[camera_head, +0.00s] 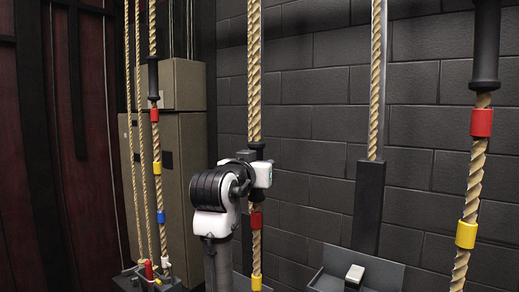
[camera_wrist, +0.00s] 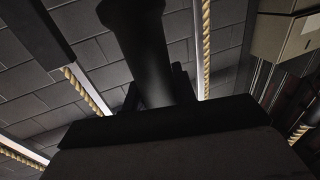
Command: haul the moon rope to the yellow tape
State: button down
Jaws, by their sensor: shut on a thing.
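My gripper (camera_head: 257,160) is at the middle rope (camera_head: 254,75), shut on its black grip sleeve. In the wrist view the dark sleeve (camera_wrist: 140,40) runs up between the fingers of my gripper (camera_wrist: 157,92). Below my gripper, this rope carries a red tape (camera_head: 256,219) and, lower, a yellow tape (camera_head: 256,283) near the bottom edge. No moon mark is readable on any rope. The right rope (camera_head: 474,180) has a black sleeve (camera_head: 486,45), a red tape and a yellow tape (camera_head: 466,234). The left rope has a black sleeve (camera_head: 153,80), then red, yellow and blue tapes (camera_head: 161,217).
A dark block wall (camera_head: 320,110) stands behind the ropes. A plain rope (camera_head: 376,80) enters a dark post (camera_head: 368,205) at centre right, above a tray (camera_head: 385,270) with a pale block. Tan cabinets (camera_head: 185,150) stand behind the left rope.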

notch_tip(320, 180, down, 10)
jog(key=b, duration=0.4)
jog(key=c, duration=1.1)
grip_release()
jog(key=b, duration=0.2)
send_near(259, 206)
jog(key=shift+s+a+f, duration=0.4)
jog(key=shift+a+f, duration=0.1)
jog(key=shift+a, duration=0.1)
